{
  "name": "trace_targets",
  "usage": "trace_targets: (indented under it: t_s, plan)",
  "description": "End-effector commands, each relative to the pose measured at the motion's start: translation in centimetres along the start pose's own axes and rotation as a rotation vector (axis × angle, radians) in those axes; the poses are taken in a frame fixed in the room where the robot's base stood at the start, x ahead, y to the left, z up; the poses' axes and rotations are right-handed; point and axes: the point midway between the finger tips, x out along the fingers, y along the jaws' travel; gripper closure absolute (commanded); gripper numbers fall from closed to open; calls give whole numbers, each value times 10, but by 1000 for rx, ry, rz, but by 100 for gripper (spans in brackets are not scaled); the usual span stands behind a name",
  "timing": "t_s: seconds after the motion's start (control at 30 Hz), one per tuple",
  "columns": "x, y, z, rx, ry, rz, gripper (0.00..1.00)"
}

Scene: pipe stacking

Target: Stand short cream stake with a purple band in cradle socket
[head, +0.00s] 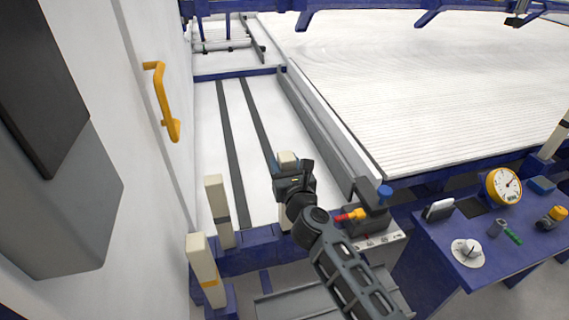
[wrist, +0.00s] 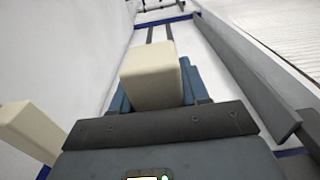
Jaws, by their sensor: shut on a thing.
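My gripper (head: 292,183) is shut on an upright cream stake (head: 287,159). The stake's square top sticks out above the jaws, and a short piece of it shows below them. The same stake (wrist: 152,75) fills the middle of the wrist view, between the blue-grey jaws. No purple band shows on it; the jaws and arm hide part of its sides. The blue cradle (head: 250,238) runs along the near end of the white bed. The held stake is at the cradle's right part. Its foot and the socket there are hidden behind my arm, so I cannot tell whether it is seated.
A cream stake with a dark band (head: 218,210) stands at the cradle's left. A cream stake with an orange band (head: 204,268) stands nearer. A grey fixture with a red-and-yellow handle (head: 352,215) is close right of my arm. A blue table (head: 480,270) with a gauge lies farther right.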

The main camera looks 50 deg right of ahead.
Motion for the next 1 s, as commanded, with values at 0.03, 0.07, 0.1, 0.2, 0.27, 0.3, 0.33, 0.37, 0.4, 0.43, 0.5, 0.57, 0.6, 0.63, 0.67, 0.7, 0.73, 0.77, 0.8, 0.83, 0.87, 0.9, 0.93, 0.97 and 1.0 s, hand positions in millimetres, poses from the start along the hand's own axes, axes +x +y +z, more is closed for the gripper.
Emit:
trace_targets:
  t_s: [0.03, 0.07, 0.1, 0.2, 0.27, 0.3, 0.33, 0.37, 0.4, 0.43, 0.5, 0.57, 0.6, 0.63, 0.67, 0.7, 0.73, 0.77, 0.8, 0.83, 0.87, 0.9, 0.93, 0.97, 1.0]
  plan:
    - [0, 0, -2, 0, -2, 0, 99]
    - [0, 0, -3, 0, -2, 0, 99]
    - [0, 0, -3, 0, -2, 0, 99]
    - [0, 0, -2, 0, -2, 0, 99]
    - [0, 0, -2, 0, -2, 0, 99]
    - [0, 0, -2, 0, -2, 0, 99]
    - [0, 0, -2, 0, -2, 0, 99]
    - [0, 0, -2, 0, -2, 0, 99]
    - [0, 0, -2, 0, -2, 0, 99]
    - [0, 0, -2, 0, -2, 0, 99]
    - [0, 0, -2, 0, -2, 0, 99]
    - [0, 0, -3, 0, -2, 0, 99]
    - [0, 0, -4, 0, -2, 0, 99]
    - [0, 0, -5, 0, -2, 0, 99]
    - [0, 0, -6, 0, -2, 0, 99]
    - [0, 0, -8, 0, -2, 0, 99]
    - [0, 0, -9, 0, -2, 0, 99]
    - [0, 0, -10, 0, -2, 0, 99]
    - [0, 0, -12, 0, -2, 0, 99]
    - [0, 0, -13, 0, -2, 0, 99]
    - [0, 0, -14, 0, -2, 0, 99]
    - [0, 0, -15, 0, -2, 0, 99]
    - [0, 0, -16, 0, -2, 0, 99]
    - [0, 0, -17, 0, -2, 0, 99]
    - [0, 0, -19, 0, -2, 0, 99]
